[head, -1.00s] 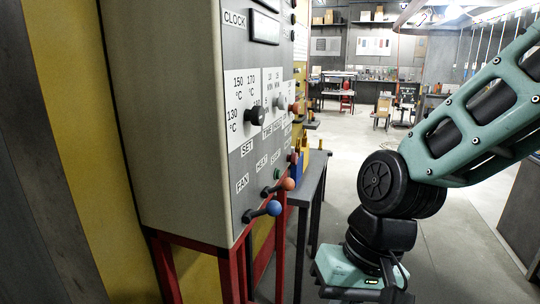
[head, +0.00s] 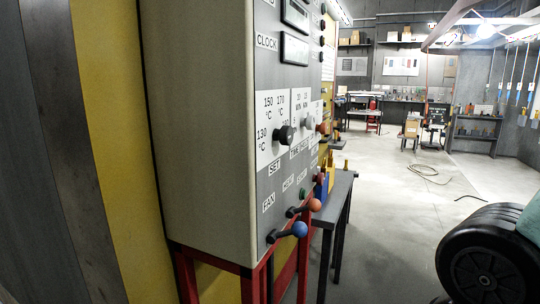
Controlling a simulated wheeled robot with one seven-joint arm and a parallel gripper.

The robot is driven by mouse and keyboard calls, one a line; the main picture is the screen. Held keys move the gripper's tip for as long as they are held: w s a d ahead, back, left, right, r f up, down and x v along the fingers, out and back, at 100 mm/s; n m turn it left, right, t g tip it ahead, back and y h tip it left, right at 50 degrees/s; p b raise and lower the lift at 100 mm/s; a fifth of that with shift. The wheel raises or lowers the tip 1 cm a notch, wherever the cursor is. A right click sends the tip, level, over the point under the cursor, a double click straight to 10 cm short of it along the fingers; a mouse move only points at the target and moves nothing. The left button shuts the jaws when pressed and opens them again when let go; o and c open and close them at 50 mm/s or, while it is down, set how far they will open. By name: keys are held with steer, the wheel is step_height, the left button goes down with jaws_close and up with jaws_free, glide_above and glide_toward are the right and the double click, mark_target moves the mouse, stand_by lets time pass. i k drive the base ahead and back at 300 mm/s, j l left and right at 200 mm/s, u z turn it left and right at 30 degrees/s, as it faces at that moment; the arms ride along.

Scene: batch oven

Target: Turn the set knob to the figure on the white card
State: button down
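The set knob (head: 285,134) is black and sticks out from the oven's grey front panel, which I see at a steep slant. Behind it is a white scale plate (head: 263,147) reading 130, 150 and 170 °C, with a further figure partly hidden by the knob. The SET label (head: 274,168) is below. I cannot tell which figure the knob points to. A white sheet (head: 328,62) shows at the panel's far upper edge; its writing is too slanted and small to read, and I cannot tell whether it is the card. My gripper is out of view; nothing visible touches the knob.
A grey time knob (head: 308,123) sits just beyond the set knob. Blue-ball (head: 299,229) and orange-ball (head: 314,204) levers jut out below. A dark side table (head: 343,183) stands past the panel. Open floor lies right; a cable (head: 425,172) lies farther back.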

mark_target(285, 135)
steer(key=i+l+u, duration=0.1)
steer(key=i+l, duration=0.2)
steer(key=i+l+u, duration=0.1)
steer(key=i+l, duration=0.2)
steer(key=i+l+u, duration=0.1)
steer(key=i+l, duration=0.15)
steer(key=i+l+u, duration=0.1)
steer(key=i+l, duration=0.45)
steer(key=l, duration=0.25)
steer(key=i+l+u, duration=0.25)
steer(key=i+l, duration=0.25)
steer(key=l, duration=0.25)
steer(key=i+l+u, duration=0.1)
steer(key=l, duration=0.35)
steer(key=i, duration=0.1)
